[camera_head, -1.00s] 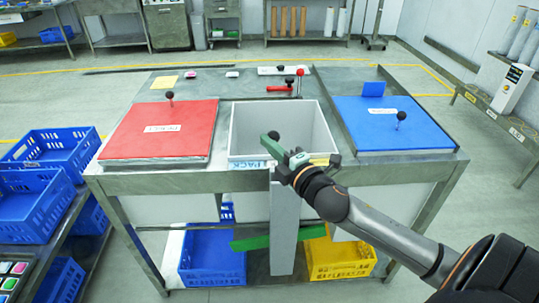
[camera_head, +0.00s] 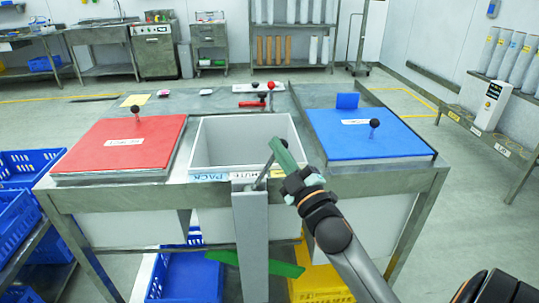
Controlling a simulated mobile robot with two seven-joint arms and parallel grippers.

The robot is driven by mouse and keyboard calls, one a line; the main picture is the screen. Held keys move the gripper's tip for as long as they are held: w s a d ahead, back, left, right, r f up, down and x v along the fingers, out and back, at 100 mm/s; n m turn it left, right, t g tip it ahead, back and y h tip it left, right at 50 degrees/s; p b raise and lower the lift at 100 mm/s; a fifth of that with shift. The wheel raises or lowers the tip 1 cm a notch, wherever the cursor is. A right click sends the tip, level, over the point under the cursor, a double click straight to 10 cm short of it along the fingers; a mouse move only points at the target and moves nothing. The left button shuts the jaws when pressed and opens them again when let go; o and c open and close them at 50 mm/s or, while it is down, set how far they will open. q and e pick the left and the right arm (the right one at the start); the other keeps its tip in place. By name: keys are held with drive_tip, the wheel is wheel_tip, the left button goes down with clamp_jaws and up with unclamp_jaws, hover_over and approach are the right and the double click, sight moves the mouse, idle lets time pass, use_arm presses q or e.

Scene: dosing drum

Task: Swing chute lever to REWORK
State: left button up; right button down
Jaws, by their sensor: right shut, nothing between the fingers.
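The chute lever is a thin grey rod (camera_head: 263,173) at the top of the grey chute post (camera_head: 250,230), in front of the open white bin. It leans up and to the right, and a black knob (camera_head: 284,142) shows behind my fingers. My right gripper (camera_head: 284,152) has green fingers, shut and empty, close beside the lever's upper part; contact is unclear. The blue PACK label (camera_head: 208,177) is left of the post; a second label (camera_head: 244,176), partly hidden, is by the post. A green flap (camera_head: 285,269) below slopes down to the right. My left gripper is out of view.
A red lid (camera_head: 110,145) lies left of the open bin (camera_head: 215,150) and a blue lid (camera_head: 350,143) lies right. Below stand a blue crate (camera_head: 185,285) and a yellow crate (camera_head: 318,285). A small red-handled device (camera_head: 253,103) sits behind the bin.

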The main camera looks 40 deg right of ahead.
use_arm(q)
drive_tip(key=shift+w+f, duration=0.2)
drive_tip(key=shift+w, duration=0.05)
use_arm(e)
drive_tip(key=shift+s+d+f+m+h, duration=0.3)
drive_tip(key=shift+d+m+h, duration=0.1)
drive_tip(key=shift+m, duration=0.1)
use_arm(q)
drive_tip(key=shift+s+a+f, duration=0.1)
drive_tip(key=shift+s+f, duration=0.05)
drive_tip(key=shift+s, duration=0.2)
